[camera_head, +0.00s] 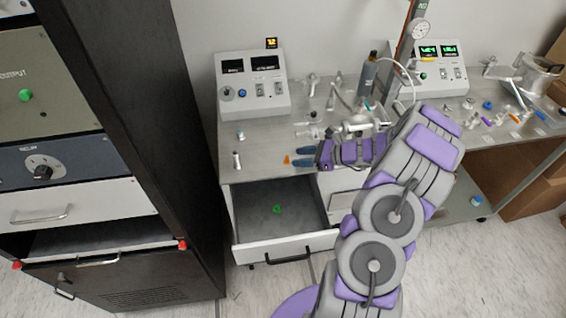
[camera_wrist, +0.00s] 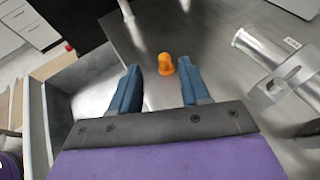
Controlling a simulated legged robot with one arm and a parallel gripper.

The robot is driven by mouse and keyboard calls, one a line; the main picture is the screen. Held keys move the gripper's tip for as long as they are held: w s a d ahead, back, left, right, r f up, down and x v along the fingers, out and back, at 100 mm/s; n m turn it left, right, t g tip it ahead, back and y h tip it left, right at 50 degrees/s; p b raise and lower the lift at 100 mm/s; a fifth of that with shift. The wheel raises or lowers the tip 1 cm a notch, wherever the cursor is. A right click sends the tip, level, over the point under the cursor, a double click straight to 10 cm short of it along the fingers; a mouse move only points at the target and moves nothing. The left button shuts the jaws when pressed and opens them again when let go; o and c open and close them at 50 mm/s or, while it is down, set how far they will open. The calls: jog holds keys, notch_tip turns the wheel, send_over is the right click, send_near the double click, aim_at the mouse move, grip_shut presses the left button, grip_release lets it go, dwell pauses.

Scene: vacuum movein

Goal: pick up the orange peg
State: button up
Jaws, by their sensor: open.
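The orange peg (camera_wrist: 166,64) stands on the metal bench top in the wrist view, just past and between my two blue fingertips. It also shows in the head view as a small orange shape (camera_head: 287,160) near the bench's front edge, just left of my fingertips. My gripper (camera_wrist: 160,77) is open, with a wide gap between the fingers and nothing held. In the head view my gripper (camera_head: 304,158) reaches left over the bench top. The peg looks a little apart from both fingers.
An open drawer (camera_head: 247,212) below the bench holds a small green ring (camera_head: 277,209). A metal cylindrical fitting (camera_wrist: 262,49) lies right of the peg in the wrist view. A control box (camera_head: 252,98) stands at the back. A dark cabinet (camera_head: 150,120) stands at left.

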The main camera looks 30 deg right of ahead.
aim_at(287, 158)
jog(key=shift+w+d+f+b, duration=0.25)
jog(key=shift+w+f+b, duration=0.6)
jog(key=shift+w+f, duration=0.2)
jog(key=a, duration=0.2)
jog(key=w+a, duration=0.1)
jog(key=shift+a, duration=0.75)
jog(key=d, duration=0.3)
jog(key=shift+f, duration=0.15)
jog(key=c, duration=0.6)
jog(key=shift+a, duration=0.45)
grip_shut()
jog(key=shift+a, duration=0.7)
